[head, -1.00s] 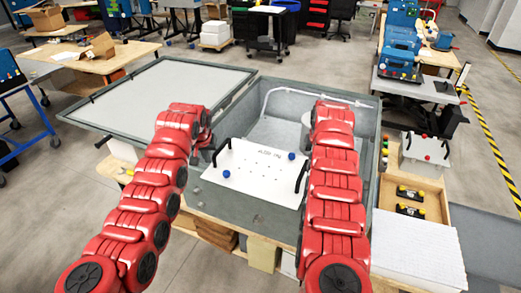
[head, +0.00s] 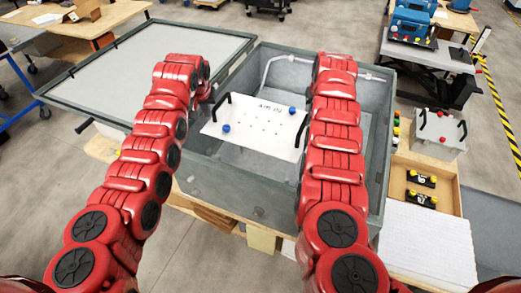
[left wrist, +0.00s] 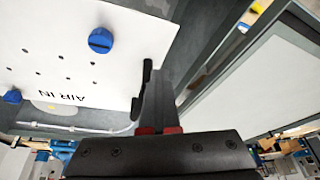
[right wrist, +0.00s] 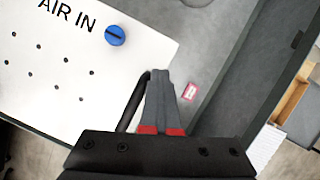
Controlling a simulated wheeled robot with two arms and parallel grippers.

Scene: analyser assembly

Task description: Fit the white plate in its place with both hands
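The white plate (head: 250,138) has small holes, the print "AIR IN", two blue knobs and a black handle at each end. It is tilted over the open grey case (head: 215,178). My left gripper (left wrist: 158,75) is shut on the left handle (head: 221,106), which also shows in the left wrist view (left wrist: 137,108). My right gripper (right wrist: 158,75) is shut on the right handle (right wrist: 130,105). In the head view both grippers are mostly hidden by my red arms. I cannot tell whether the plate touches the case.
The case's grey lid (head: 150,65) lies open at the left. A pale hose (head: 290,56) runs along the back inside wall. At the right are a white-topped unit with black handles (head: 440,130), a wooden tray (head: 407,165) with black parts and a white grid sheet (head: 425,245).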

